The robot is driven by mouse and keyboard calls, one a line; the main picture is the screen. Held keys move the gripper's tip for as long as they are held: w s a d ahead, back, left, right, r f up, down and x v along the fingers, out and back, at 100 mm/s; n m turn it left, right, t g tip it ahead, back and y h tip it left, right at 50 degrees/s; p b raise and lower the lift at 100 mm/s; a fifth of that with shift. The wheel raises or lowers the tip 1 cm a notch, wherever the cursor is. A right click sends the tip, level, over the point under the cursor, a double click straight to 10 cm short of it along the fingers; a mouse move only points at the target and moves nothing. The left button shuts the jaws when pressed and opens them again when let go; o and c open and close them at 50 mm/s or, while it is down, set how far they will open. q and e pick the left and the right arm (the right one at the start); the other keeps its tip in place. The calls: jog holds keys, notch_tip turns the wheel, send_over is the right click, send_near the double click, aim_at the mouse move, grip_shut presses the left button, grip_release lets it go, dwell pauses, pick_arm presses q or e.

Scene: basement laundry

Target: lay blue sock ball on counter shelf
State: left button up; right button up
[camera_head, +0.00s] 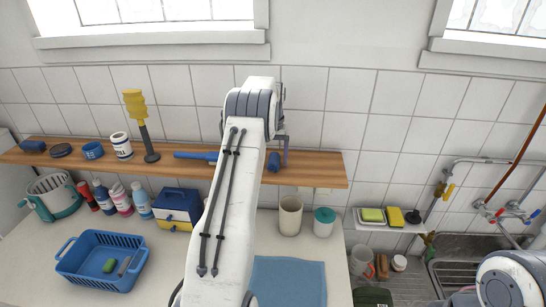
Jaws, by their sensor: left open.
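A small dark blue bundle (273,161), seemingly the blue sock ball, rests on the wooden counter shelf (318,170), right of my left arm's wrist. My left arm rises through the middle of the view and hides part of the shelf. My left gripper (283,152) is open just beside the blue bundle, mostly hidden behind my wrist. I cannot tell whether a finger touches the bundle. Part of my right arm shows at the lower right; its gripper is out of view.
Below are a blue basket (72,276), bottles, a beige cup (290,215) and a blue cloth (290,281). The shelf's right end is bare.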

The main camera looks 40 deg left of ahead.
aim_at(273, 156)
pick_arm(q)
jog(key=shift+r, duration=0.2)
jog(key=shift+r+b, duration=0.25)
jog(key=shift+b, duration=0.05)
notch_tip(273, 156, up, 5)
jog(key=shift+w+r+b, duration=0.1)
jog(key=shift+b, duration=0.9)
notch_tip(273, 156, up, 6)
jog(key=shift+p, duration=0.45)
jog(key=shift+r, duration=0.1)
